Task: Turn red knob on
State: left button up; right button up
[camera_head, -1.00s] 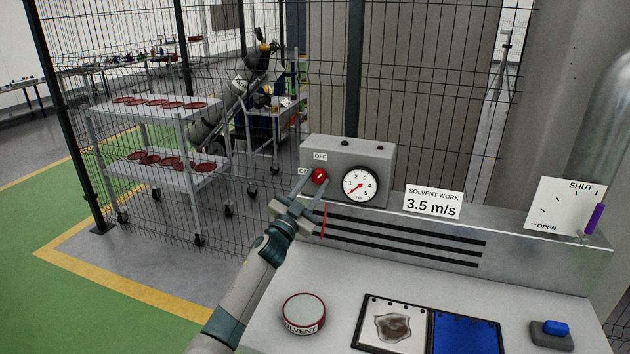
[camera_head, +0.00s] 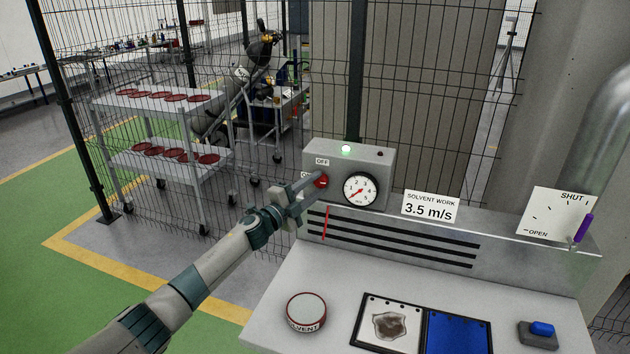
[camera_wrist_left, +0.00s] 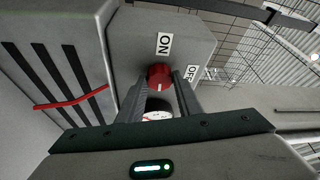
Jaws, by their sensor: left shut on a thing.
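The red knob (camera_head: 321,181) is on the front of a grey control box (camera_head: 376,157), left of a round white dial (camera_head: 360,189). My left gripper (camera_head: 312,183) is shut on the knob, its arm coming in from the left. In the left wrist view the red knob (camera_wrist_left: 159,75) is between the two fingers, and its white mark points toward the gripper. An ON label (camera_wrist_left: 164,43) and an OFF label (camera_wrist_left: 191,73) are beside it. In the head view the OFF label (camera_head: 322,161) is above the knob; the ON label is mostly hidden. A lamp (camera_head: 345,149) on the box glows green-white. My right gripper is not in view.
The bench (camera_head: 255,326) holds a round solvent tin (camera_head: 306,309), a blue-and-white folder (camera_head: 457,333) and a blue-topped block (camera_head: 541,329). A sign reads 3.5 m/s (camera_head: 430,208). A purple-handled lever (camera_head: 583,228) is at the right. A wire fence stands behind.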

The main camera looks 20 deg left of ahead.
pick_arm(q)
jog(key=shift+m, duration=0.4)
jog(key=o, duration=1)
jog(key=shift+o, duration=0.2)
jog(key=b+v, duration=0.4)
jog(key=v, duration=1.3)
jog(key=shift+s+r, duration=0.2)
jog(key=shift+a, duration=0.1)
